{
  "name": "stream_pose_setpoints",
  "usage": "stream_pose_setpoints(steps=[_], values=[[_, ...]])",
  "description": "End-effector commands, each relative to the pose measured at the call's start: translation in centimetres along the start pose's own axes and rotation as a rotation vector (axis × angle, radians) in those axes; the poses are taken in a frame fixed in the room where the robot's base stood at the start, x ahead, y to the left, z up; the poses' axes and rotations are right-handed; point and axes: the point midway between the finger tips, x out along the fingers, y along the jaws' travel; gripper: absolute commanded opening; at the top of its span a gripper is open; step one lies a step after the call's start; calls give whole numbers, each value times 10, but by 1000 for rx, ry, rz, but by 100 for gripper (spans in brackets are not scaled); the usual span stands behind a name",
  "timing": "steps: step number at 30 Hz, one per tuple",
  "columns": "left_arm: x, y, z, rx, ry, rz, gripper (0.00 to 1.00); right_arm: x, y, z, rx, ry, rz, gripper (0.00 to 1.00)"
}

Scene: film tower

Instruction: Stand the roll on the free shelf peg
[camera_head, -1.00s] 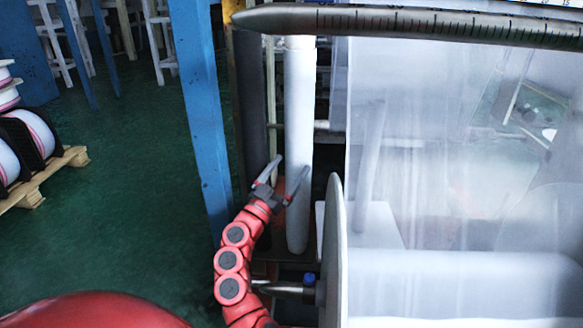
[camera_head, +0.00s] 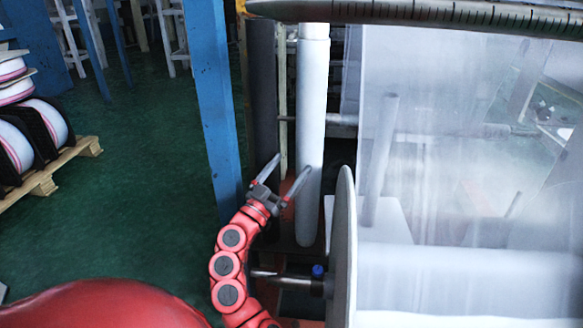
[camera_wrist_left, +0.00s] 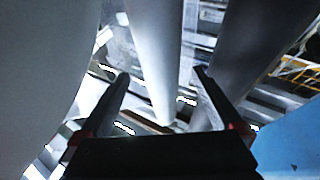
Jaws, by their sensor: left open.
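A tall white roll (camera_head: 312,120) stands upright in the head view, right of a dark grey upright column (camera_head: 263,100). Its lower end is beside a pale disc (camera_head: 343,240). My left gripper (camera_head: 292,164) is open in front of the roll's lower half, with its right finger overlapping the roll's left edge. In the left wrist view the open fingers (camera_wrist_left: 161,76) have a white cylinder (camera_wrist_left: 155,50) beyond the gap between them, which looks like the roll; contact cannot be told. I cannot make out a free shelf peg. My right gripper is not in view.
A blue post (camera_head: 207,100) stands left of my left gripper. A large sheet of translucent film (camera_head: 440,150) fills the right side, below a ruled bar (camera_head: 420,14). Wrapped reels (camera_head: 35,130) sit on a pallet (camera_head: 65,165) at the left. Green floor between is clear.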

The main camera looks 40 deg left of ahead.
Motion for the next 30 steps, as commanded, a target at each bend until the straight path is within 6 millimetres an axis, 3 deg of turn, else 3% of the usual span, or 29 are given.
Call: stream_pose_setpoints(steps=[30], values=[[-42, 0, -18, 1, 0, 0, 100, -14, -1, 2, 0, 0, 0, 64]])
